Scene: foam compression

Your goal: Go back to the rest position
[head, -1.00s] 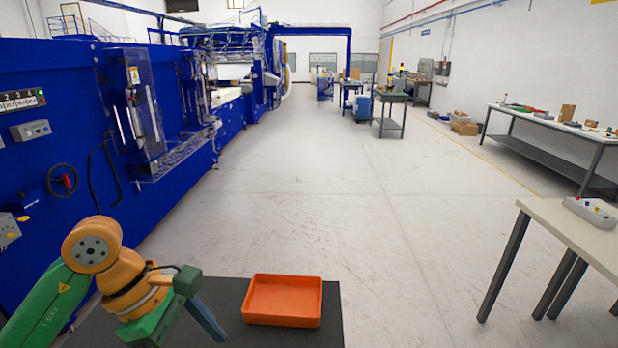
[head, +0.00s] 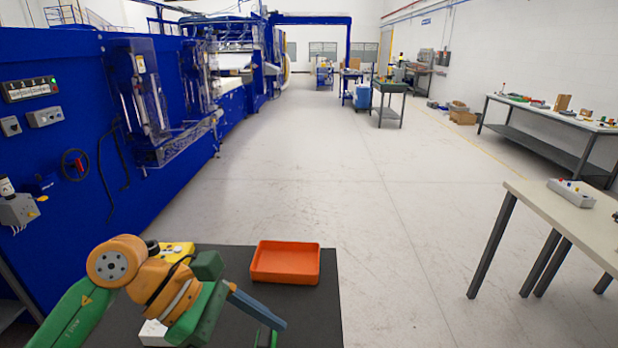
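My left arm (head: 120,262), green and orange, reaches in from the lower left over a dark tabletop (head: 309,308). Its gripper (head: 274,330) points down and to the right, with a blue-grey finger and a green tip near the bottom edge. I see nothing clearly held in it, and the finger gap cannot be made out. My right gripper is out of view.
A yellow item (head: 176,250) and a white item (head: 153,333) sit partly behind my arm. A blue machine (head: 60,130) lines the left. A pale table (head: 575,222) stands right; open floor lies between.

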